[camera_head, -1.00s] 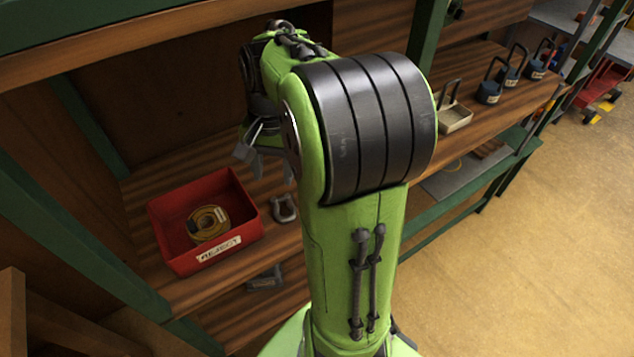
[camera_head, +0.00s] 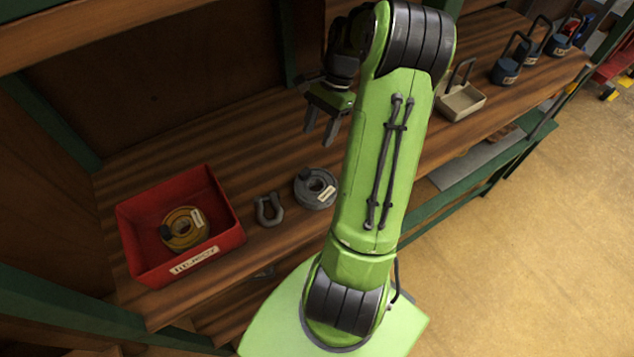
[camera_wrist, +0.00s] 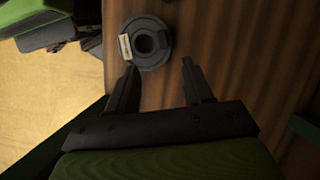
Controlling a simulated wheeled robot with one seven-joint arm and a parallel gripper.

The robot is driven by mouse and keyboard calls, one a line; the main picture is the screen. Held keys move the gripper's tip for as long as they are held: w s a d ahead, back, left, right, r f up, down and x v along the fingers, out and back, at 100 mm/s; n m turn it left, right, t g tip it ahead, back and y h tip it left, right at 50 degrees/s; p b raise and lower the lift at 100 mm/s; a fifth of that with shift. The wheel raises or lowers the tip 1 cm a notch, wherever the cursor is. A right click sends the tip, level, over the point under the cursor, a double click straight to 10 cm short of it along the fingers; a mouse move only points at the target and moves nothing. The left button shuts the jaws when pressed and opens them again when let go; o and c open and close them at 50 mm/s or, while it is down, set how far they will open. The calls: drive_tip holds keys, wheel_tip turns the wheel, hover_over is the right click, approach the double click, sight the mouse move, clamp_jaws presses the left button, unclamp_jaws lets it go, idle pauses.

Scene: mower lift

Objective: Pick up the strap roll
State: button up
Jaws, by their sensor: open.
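A grey strap roll (camera_head: 316,188) with a pale label lies flat on the wooden shelf, right of a grey shackle. It also shows in the wrist view (camera_wrist: 150,58), at the top, just beyond the fingertips. A yellow strap roll (camera_head: 184,229) with a pale label lies in the red reject bin (camera_head: 150,272). My gripper (camera_head: 322,125) is open and empty, above the shelf and behind the grey roll in the head view. In the wrist view my two fingers (camera_wrist: 158,75) are spread apart, with the grey roll ahead of the gap and slightly left.
The grey shackle (camera_head: 269,209) lies between the bin and the grey roll. A beige tray (camera_head: 460,104) and several dark blue handled items (camera_head: 505,70) stand farther right. Green posts frame the shelf. Bare wood lies behind the shackle and grey roll.

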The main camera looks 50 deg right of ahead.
drive_tip(key=b, duration=0.2)
hover_over(306, 170)
drive_tip(key=d, duration=0.3)
wheel_tip(306, 170, down, 6)
drive_tip(key=shift+a+f, duration=0.15)
drive_tip(key=b+x, duration=0.1)
drive_tip(key=x, duration=0.4)
drive_tip(key=shift+a+f+b, duration=0.3)
drive_tip(key=shift+a+b, duration=0.05)
drive_tip(key=shift+b, duration=0.05)
drive_tip(key=shift+r, duration=0.1)
clamp_jaws()
